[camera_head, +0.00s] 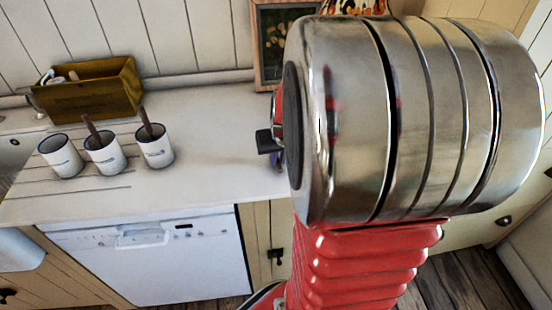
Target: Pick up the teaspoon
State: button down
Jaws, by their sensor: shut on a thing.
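I cannot make out a teaspoon in this view. My gripper cannot be seen; my large metal arm joint and red ribbed arm section cover the middle and right of the picture. Small dark, red and blue parts show at the joint's left edge, too hidden to tell what they are. Three white cups with dark rims stand on the counter at left: a left cup (61,157), a middle cup (105,155) and a right cup (156,148). A brown stick-like handle rises from the middle cup and another from the right cup.
A brown wooden box (92,98) with pale items stands against the wall behind the cups. The white counter (215,150) is bare right of them. A framed picture (268,45) leans at the back. A white dishwasher (150,262) is below. Sink parts show at far left.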

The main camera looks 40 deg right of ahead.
notch_tip(320, 180, up, 9)
dwell(0.4)
jog(key=shift+s, duration=0.1)
dwell(0.4)
